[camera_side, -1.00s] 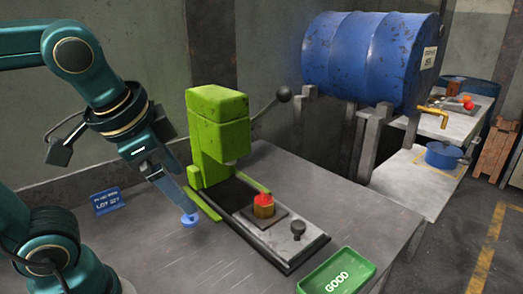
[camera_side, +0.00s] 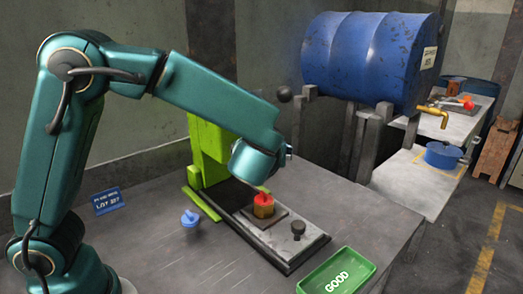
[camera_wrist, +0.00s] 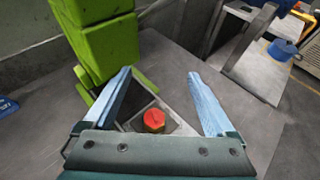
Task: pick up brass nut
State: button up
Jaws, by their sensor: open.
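The brass nut (camera_side: 263,211) is a gold, hex-sided piece with a red piece (camera_side: 262,198) on its top. It sits on the press's base plate in the side view. In the wrist view the red top (camera_wrist: 154,115) shows low between my fingers and hides most of the brass. My gripper (camera_wrist: 158,74) is open and empty, with its two pale blue fingers spread either side of the nut in that view. In the side view my wrist is just above and behind the nut, and the fingers are hidden.
The green press (camera_side: 205,150) stands close beside my wrist. A small blue plug (camera_side: 190,218) stands on the bench to the left. A black knob (camera_side: 298,230) and a green GOOD tray (camera_side: 338,278) are to the right. The front bench is clear.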

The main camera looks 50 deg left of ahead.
aim_at(263, 205)
notch_tip(263, 205, down, 14)
jog(key=shift+a, duration=0.1)
jog(key=shift+x, duration=2.5)
jog(key=shift+c, duration=0.3)
grip_shut()
